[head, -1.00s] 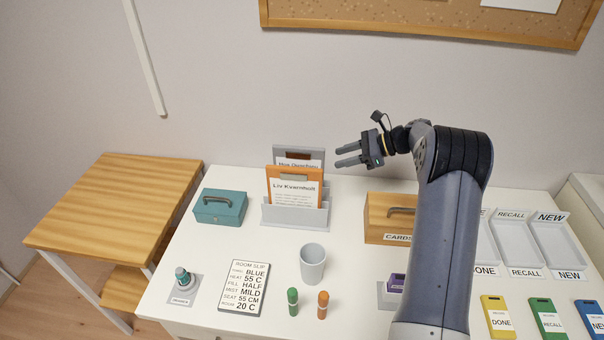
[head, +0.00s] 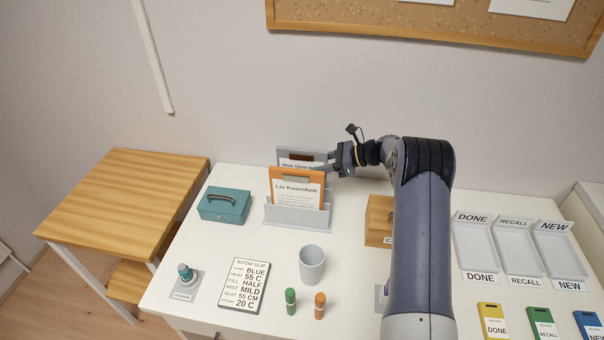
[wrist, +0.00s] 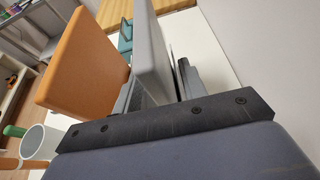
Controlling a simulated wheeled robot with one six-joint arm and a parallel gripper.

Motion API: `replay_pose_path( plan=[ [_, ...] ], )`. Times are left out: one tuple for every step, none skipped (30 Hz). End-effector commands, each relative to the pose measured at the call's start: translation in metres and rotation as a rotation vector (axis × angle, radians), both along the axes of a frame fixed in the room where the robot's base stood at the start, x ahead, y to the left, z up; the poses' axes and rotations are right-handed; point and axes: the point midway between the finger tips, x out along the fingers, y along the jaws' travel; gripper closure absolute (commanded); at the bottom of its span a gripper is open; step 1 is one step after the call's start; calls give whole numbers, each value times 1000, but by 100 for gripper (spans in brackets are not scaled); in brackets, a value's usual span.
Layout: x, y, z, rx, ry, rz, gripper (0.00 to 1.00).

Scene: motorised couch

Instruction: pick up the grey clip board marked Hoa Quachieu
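The grey clip board (head: 318,156), its label partly covered, stands upright in the rear of a grey rack (head: 283,217). The orange clip board (head: 296,190), marked Liv Kvarnholt, stands in front of it. My gripper (head: 324,166) is at the grey board's right edge. In the wrist view the grey board (wrist: 151,55) reaches between my two fingers (wrist: 158,88), with a visible gap to the right finger. The fingers look open around its edge. The orange board (wrist: 85,62) is just outside the left finger.
A grey cup (head: 312,265) stands in front of the rack, with green (head: 290,300) and orange (head: 320,305) markers nearby. A teal box (head: 224,204) is to the left. A wooden card box (head: 378,222) is to the right, partly behind my arm. The wall is close behind.

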Motion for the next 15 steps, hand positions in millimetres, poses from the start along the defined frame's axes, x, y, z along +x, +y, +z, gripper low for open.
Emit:
replay_pose_path(
  plan=[
    [1, 8, -2, -1, 2, 2, 60],
    [2, 11, -3, 0, 2, 1, 60],
    [3, 14, -5, 0, 0, 1, 60],
    [3, 16, -6, 0, 0, 0, 60],
    [3, 17, -6, 0, 0, 0, 60],
    [3, 17, -7, 0, 0, -1, 60],
    [3, 17, -7, 0, 0, -1, 60],
    [3, 16, -7, 0, 0, -1, 60],
    [3, 16, -7, 0, 0, -1, 60],
    [3, 16, -7, 0, 0, -1, 60],
    [3, 16, -7, 0, 0, -1, 62],
    [3, 16, -7, 0, 0, -1, 65],
    [3, 16, -7, 0, 0, -1, 67],
    [3, 16, -7, 0, 0, -1, 70],
    [3, 16, -7, 0, 0, -1, 73]
  ],
)
